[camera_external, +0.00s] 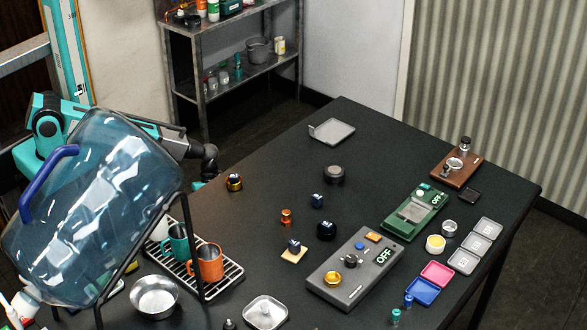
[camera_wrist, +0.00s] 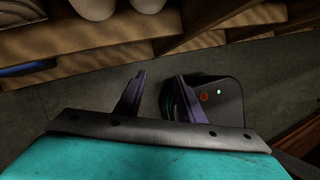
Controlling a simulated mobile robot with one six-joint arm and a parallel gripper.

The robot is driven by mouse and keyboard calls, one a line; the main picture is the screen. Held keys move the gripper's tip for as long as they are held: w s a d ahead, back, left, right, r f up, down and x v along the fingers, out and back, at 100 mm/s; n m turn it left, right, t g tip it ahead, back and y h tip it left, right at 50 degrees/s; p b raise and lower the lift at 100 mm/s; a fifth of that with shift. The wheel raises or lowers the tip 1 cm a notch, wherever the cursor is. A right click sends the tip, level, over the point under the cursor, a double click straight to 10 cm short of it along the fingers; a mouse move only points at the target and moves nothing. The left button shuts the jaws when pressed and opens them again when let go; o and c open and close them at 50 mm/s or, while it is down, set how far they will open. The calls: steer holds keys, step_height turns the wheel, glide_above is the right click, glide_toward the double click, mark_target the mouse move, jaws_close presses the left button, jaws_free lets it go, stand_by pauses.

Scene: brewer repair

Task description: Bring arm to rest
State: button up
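My arm (camera_external: 45,125) is at the left of the external view, partly hidden behind a large blue water jug. Its dark wrist part (camera_external: 208,160) shows just right of the jug, near the table's far left edge; the fingers cannot be made out there. In the wrist view my gripper (camera_wrist: 160,98) has its two dark fingers apart with nothing between them. Grey floor shows beyond the fingers. A black object with a red and a green light (camera_wrist: 205,98) lies behind the right finger.
The water jug (camera_external: 100,200) leans on a black stand beside a rack (camera_external: 228,278) with mugs. The black table (camera_external: 275,170) carries a grey device (camera_external: 340,285), a green device (camera_external: 408,218) and several small parts. A metal shelf (camera_external: 190,35) stands behind. Wooden shelving (camera_wrist: 80,65) shows in the wrist view.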

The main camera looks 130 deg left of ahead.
steer(key=s+d+f+m+g+y+b, duration=0.1)
steer(key=s+d+f+m+g, duration=0.1)
steer(key=d+m, duration=0.8)
steer(key=s+d+f+m+g+y+b, duration=0.1)
steer(key=s+d+f+m+g, duration=0.2)
steer(key=d+m, duration=0.8)
steer(key=s+d+f+m+g+y+b, duration=0.2)
steer(key=d+f+m, duration=0.4)
steer(key=d+m, duration=0.5)
steer(key=d+g, duration=0.1)
steer(key=d, duration=0.5)
steer(key=shift+s+g, duration=0.15)
steer(key=shift+g, duration=0.25)
